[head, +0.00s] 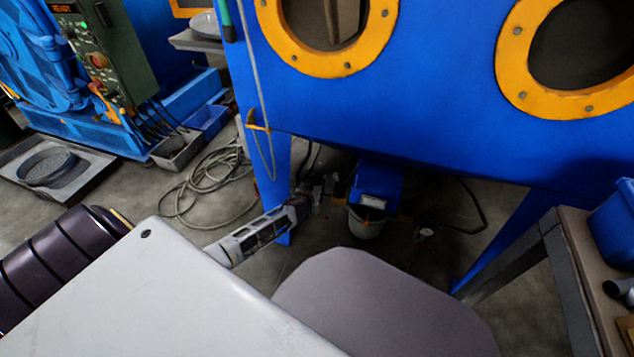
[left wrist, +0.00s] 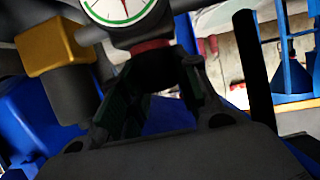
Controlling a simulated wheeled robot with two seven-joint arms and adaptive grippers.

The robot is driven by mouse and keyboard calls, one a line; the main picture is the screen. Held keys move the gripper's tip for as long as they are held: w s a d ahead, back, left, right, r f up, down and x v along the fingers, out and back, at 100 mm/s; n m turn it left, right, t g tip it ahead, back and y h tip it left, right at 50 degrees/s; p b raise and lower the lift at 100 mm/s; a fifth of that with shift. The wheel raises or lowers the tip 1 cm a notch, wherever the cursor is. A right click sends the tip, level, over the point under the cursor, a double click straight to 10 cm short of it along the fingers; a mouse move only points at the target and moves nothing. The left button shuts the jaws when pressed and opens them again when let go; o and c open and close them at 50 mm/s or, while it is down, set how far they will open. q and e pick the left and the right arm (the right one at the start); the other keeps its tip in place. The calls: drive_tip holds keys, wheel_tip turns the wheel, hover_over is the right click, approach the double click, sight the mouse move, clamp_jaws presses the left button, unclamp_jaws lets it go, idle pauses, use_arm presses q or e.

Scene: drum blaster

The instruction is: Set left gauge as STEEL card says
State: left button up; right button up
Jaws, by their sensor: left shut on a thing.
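My left gripper (head: 318,193) reaches under the blue blast cabinet (head: 440,135), beside its front leg. In the left wrist view, a round gauge (left wrist: 120,8) with a white face, green rim band and red needle is cut off by the top edge. A red collar (left wrist: 150,46) sits just below it. My left gripper (left wrist: 160,70) is shut on the dark knob under this collar; the fingers mostly hide the knob. In the head view the gauge is too small and dark to read. No STEEL card is legible. My right gripper is not in view.
A yellow block (left wrist: 52,45) sits left of the gauge. Under the cabinet are a blue box (head: 376,184) and a grey bucket (head: 368,223). A coiled hose (head: 212,182) lies on the floor to the left. A workbench (head: 590,262) stands at the right.

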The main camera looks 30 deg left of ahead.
use_arm(q)
drive_tip(key=shift+f+m+h, duration=0.1)
drive_tip(key=shift+m+h, duration=0.3)
drive_tip(key=o, duration=1)
drive_tip(key=shift+s, duration=0.15)
drive_tip(key=shift+v, duration=3.65)
